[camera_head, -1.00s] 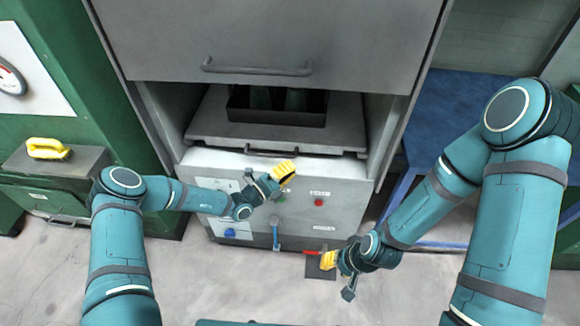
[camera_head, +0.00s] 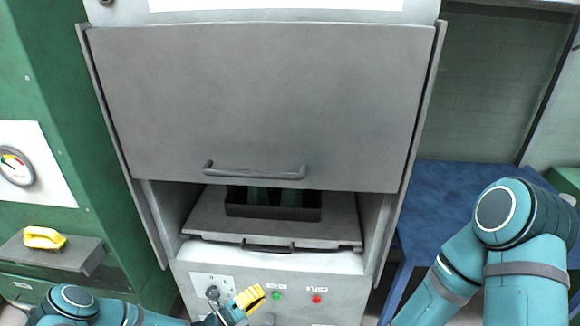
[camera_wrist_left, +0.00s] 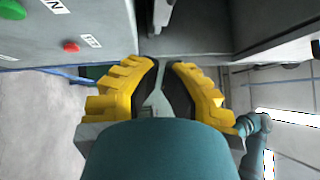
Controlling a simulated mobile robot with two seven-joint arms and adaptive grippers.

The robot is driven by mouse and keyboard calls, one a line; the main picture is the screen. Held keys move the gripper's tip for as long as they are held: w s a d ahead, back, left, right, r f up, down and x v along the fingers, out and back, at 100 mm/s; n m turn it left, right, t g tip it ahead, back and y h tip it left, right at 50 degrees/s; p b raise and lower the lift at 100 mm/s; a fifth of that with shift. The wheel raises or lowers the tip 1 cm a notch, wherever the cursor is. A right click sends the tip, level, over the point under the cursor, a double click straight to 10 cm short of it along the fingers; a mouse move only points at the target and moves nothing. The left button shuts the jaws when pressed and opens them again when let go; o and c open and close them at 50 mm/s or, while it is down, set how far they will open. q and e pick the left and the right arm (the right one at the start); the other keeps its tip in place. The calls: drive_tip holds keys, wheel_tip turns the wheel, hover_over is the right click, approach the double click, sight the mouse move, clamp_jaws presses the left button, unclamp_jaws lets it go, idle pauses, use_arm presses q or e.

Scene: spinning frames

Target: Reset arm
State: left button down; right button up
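My left gripper (camera_head: 256,291) is at the bottom of the head view, in front of the machine's lower panel, just left of the green button (camera_head: 276,295). The left wrist view shows its two yellow fingers with black pads (camera_wrist_left: 163,64); a narrow gap stands between them and nothing is held. My right arm (camera_head: 520,270) shows at the lower right of the head view, but its gripper is outside the frame.
The grey machine has a raised door with a handle (camera_head: 254,172). Below it, a dark tray (camera_head: 272,213) with green items sits on a grey plate (camera_head: 195,222). A red button (camera_head: 316,299) is on the panel.

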use_arm(q)
drive_tip(key=s+d+f+m+g+y, duration=0.15)
drive_tip(key=s+d+m+g, duration=0.25)
drive_tip(key=s+m+g, duration=0.4)
drive_tip(key=s+d+f+m+g, duration=0.2)
drive_tip(key=s+d+m+g, duration=0.3)
drive_tip(key=s+m, duration=0.5)
drive_tip(key=s+a+m+g+y, duration=0.2)
drive_tip(key=s+a+m+y, duration=0.35)
drive_tip(key=m, duration=0.75)
drive_tip(key=w+r+m+t+y, duration=0.1)
drive_tip(key=m, duration=0.2)
drive_tip(key=w+a+r+m+t+y, duration=0.1)
drive_tip(key=m, duration=0.2)
drive_tip(key=r+m+t+y, duration=0.1)
drive_tip(key=m, duration=0.3)
drive_tip(key=shift+w+a+t+y, duration=0.3)
drive_tip(key=shift+w+a, duration=0.1)
